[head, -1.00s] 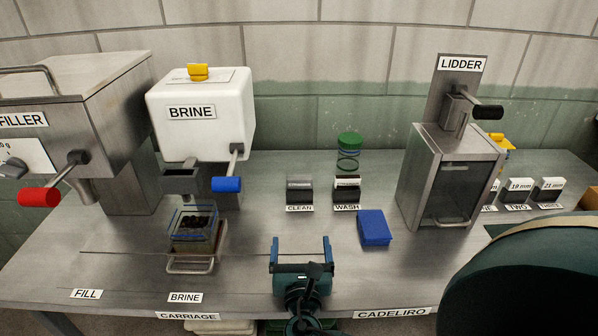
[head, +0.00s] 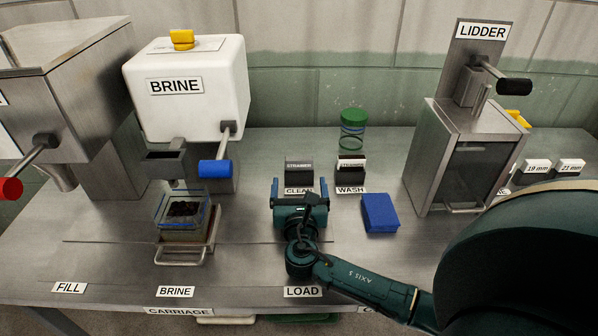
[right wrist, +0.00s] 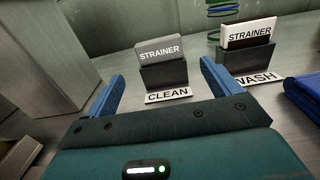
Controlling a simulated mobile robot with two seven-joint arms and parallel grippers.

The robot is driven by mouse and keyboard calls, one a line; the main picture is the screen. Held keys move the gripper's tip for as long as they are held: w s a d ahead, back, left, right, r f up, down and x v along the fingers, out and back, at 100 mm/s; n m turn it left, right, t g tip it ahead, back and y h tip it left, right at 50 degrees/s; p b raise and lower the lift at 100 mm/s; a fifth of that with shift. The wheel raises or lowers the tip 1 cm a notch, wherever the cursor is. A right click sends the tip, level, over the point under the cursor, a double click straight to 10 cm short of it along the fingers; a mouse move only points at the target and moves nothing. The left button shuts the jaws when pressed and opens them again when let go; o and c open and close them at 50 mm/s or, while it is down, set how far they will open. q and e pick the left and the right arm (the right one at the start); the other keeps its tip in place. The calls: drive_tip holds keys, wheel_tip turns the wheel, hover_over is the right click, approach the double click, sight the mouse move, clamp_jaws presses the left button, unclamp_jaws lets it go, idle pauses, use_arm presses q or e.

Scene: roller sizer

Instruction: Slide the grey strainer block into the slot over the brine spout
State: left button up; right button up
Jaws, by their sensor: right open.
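The grey strainer block (head: 299,164) stands in a dark holder behind the CLEAN label. It shows larger in the right wrist view (right wrist: 159,50), its top above the holder. My right gripper (head: 300,187) is open and empty, just in front of that holder, its blue fingers pointing at it and spread to either side of the label. The brine spout (head: 166,160), with its dark slotted bracket, hangs under the white BRINE tank (head: 186,95) at the left. A jar with dark contents (head: 183,210) stands below it. My left gripper is not in view.
A white-topped strainer (head: 351,162) stands in the WASH holder to the right. A blue cloth or sponge (head: 380,213) lies nearby. The blue-handled lever (head: 216,168) sticks out beside the spout. The LIDDER machine (head: 466,150) stands at right.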

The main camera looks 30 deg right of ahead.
sight(299, 166)
drive_tip(key=b+x, duration=0.2)
drive_tip(key=x, duration=0.2)
drive_tip(key=shift+w+d+r, duration=0.1)
drive_tip(key=shift+r, duration=0.1)
drive_tip(key=shift+w+d, duration=0.2)
drive_tip(key=shift+w, duration=0.1)
drive_tip(key=shift+w+d+r, duration=0.1)
drive_tip(key=shift+w+r, duration=0.05)
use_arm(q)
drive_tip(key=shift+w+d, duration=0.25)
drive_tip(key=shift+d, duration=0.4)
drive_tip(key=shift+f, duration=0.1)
use_arm(e)
drive_tip(key=shift+c, duration=0.6)
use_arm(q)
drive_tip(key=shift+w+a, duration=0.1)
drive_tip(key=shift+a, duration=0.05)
use_arm(e)
drive_tip(key=c, duration=1)
drive_tip(key=shift+o, duration=0.2)
use_arm(q)
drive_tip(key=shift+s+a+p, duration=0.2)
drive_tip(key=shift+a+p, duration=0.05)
drive_tip(key=shift+p, duration=0.4)
use_arm(e)
wheel_tip(299, 166, up, 10)
